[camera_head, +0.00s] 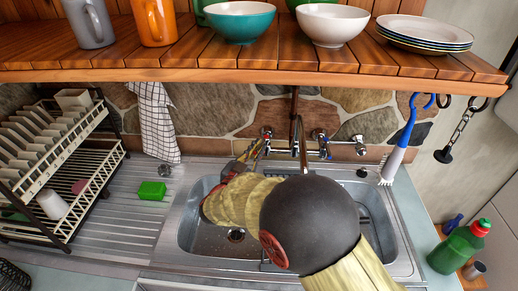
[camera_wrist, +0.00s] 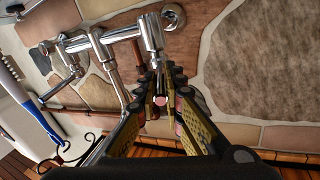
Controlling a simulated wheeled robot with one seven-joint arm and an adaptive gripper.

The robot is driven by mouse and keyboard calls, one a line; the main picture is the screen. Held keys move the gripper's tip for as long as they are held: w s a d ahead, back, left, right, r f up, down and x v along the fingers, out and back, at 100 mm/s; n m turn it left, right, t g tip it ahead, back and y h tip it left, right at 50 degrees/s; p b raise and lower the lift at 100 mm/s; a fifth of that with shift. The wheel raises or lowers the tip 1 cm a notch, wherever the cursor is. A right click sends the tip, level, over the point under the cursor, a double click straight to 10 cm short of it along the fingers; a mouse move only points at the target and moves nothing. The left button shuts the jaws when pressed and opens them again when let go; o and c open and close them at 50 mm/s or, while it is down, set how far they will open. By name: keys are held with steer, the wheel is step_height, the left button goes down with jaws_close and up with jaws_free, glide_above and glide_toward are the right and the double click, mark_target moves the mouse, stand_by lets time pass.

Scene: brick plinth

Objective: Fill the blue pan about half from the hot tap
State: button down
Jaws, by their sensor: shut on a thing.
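The chrome tap (camera_head: 297,135) is mounted on the stone wall behind the steel sink (camera_head: 185,225). My arm reaches over the basin to the tap's left valve. My gripper (camera_head: 258,146) is at that valve. In the wrist view my gripper (camera_wrist: 161,92) has its fingers closed around the hot tap handle (camera_wrist: 160,101), whose end is reddish. Its chrome valve body (camera_wrist: 151,34) shows above. The fingers hide most of the handle. I cannot see the blue pan; my arm covers much of the basin. I cannot make out any running water.
A wooden shelf (camera_head: 120,75) with bowls, mugs and plates hangs above the tap. A dish rack (camera_head: 70,150) stands left, a green sponge (camera_head: 152,190) on the drainer. A blue-handled brush (camera_head: 400,150) hangs right. A green bottle (camera_head: 457,248) stands at the right.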

steer(key=shift+r, duration=0.1)
steer(key=c, duration=2)
jaws_free()
steer(key=shift+o, duration=0.5)
steer(key=v, duration=1.2)
